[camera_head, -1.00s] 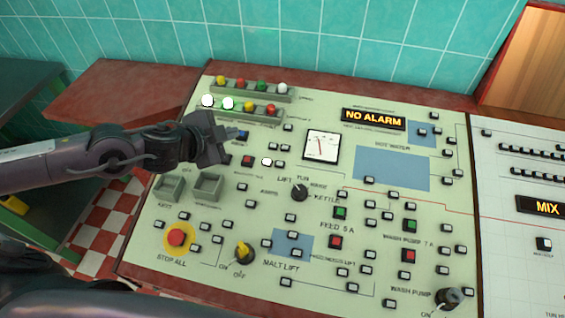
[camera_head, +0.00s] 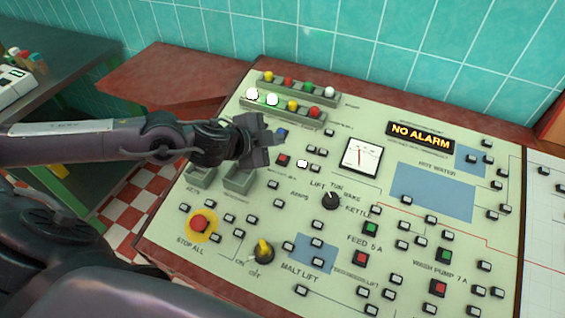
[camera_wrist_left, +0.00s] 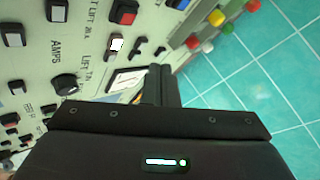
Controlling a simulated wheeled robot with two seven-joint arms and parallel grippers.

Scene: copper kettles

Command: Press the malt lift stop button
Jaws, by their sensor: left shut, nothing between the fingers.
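A red button (camera_head: 283,160) sits on the pale green control panel, and in the wrist view the red button (camera_wrist_left: 123,12) stands beside lettering ending in "LIFT". A blue button (camera_head: 281,133) is just above it in the head view. My left gripper (camera_head: 272,139) is shut and empty over the panel's upper left, close to the blue button and up-left of the red one. Its fingers (camera_wrist_left: 160,85) show dark in the wrist view. I cannot tell the fingertips' height above the panel. My right gripper is out of view.
A lit white button (camera_head: 302,163) is right of the red one. Raised lamp strips (camera_head: 288,107) lie behind the gripper. A yellow-ringed red stop-all button (camera_head: 200,224), a black lift knob (camera_head: 331,201) and a dial (camera_head: 361,155) are nearby. A tiled wall (camera_head: 400,50) stands behind.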

